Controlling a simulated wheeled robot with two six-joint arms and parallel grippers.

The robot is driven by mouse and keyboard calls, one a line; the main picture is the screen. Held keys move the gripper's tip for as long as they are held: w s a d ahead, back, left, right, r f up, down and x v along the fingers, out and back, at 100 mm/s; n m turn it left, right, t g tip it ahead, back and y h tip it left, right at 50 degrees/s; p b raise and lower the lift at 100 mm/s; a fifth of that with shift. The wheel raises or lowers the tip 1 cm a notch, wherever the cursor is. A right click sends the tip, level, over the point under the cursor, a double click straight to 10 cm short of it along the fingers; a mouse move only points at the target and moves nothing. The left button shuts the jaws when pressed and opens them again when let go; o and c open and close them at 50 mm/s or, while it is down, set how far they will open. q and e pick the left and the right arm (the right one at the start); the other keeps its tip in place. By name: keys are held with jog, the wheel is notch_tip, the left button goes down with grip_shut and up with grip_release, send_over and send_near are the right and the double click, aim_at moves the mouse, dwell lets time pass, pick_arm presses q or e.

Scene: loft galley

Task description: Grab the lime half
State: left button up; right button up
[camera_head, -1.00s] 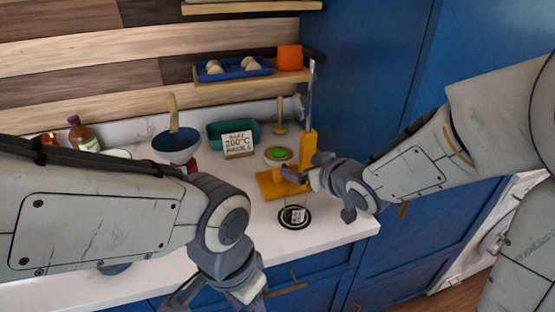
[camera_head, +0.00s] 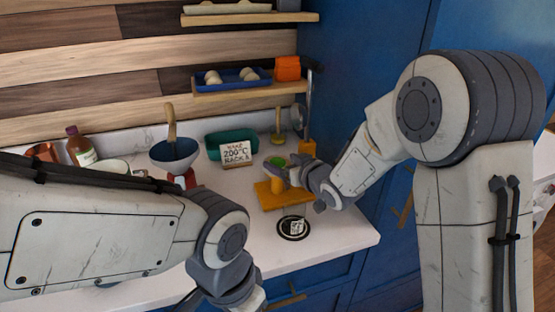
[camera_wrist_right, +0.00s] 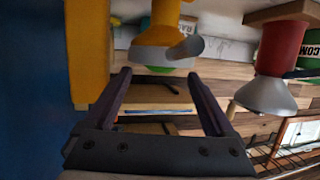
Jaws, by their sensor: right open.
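The green lime half (camera_head: 277,161) sits on the grey cup of the yellow press (camera_head: 268,195) on the counter. In the right wrist view, which looks upside down, only a green sliver of the lime half (camera_wrist_right: 181,65) shows at the rim of the grey cup (camera_wrist_right: 160,55). My right gripper (camera_head: 295,172) is just right of the cup and partly hides it. Its fingers (camera_wrist_right: 160,78) are apart and empty, pointing towards the cup. My left gripper (camera_head: 250,300) is at the bottom edge with its fingertips cut off.
A blue bowl (camera_head: 174,156), a teal tray with a sign (camera_head: 236,153) and a bottle (camera_head: 80,146) stand further left. A shelf (camera_head: 230,88) hangs above.

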jog(key=shift+w+a+f, duration=0.2)
jog(key=shift+w+a, duration=0.1)
jog(key=shift+w, duration=0.15)
grip_shut()
